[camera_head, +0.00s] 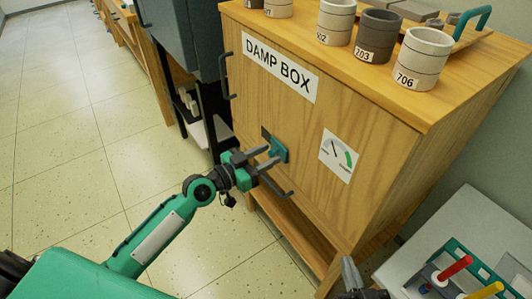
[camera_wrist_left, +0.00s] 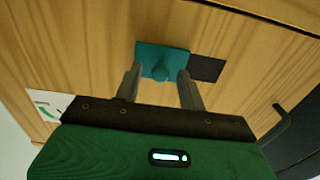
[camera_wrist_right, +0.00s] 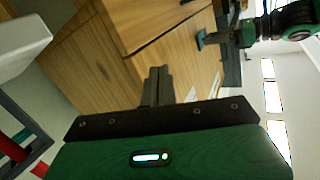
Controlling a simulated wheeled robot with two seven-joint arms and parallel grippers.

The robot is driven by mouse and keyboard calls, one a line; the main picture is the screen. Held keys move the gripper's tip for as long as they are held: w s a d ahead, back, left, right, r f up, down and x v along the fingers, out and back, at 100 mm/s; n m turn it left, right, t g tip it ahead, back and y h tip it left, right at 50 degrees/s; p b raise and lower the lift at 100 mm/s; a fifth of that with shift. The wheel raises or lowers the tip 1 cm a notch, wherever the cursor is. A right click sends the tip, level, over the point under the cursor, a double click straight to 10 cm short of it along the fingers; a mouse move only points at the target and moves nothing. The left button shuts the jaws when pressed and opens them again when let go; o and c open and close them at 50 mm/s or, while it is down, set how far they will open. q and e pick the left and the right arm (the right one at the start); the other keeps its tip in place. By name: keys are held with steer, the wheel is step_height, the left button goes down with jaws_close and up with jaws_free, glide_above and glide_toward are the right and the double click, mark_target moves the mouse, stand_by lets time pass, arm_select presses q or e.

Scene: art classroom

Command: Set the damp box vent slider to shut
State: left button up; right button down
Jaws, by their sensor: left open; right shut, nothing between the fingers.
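The damp box (camera_head: 310,115) is a wooden cabinet with a "DAMP BOX" label. On its front is the teal vent slider (camera_head: 280,151), with a dark patch beside it at its upper left. In the left wrist view the teal slider plate (camera_wrist_left: 150,52) has a round knob (camera_wrist_left: 161,73), and the dark patch (camera_wrist_left: 207,68) shows to its right. My left gripper (camera_head: 268,160) is open, its fingers on either side of the knob; I cannot tell whether they touch it. My right gripper (camera_wrist_right: 158,75) is shut and empty, away from the slider; it shows at the head view's bottom edge (camera_head: 352,276).
A dial gauge (camera_head: 338,155) is on the front, right of the slider. Dark handles (camera_head: 225,75) stick out from the front. Several numbered pots, including pot 706 (camera_head: 423,62), stand on top. A white table (camera_head: 455,225) with a tool rack is at the right.

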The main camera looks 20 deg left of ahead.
arm_select(q)
steer(key=shift+w+d, duration=0.1)
steer(key=shift+w, duration=0.05)
arm_select(e)
steer(key=shift+s+f, duration=0.2)
steer(key=shift+f, duration=0.05)
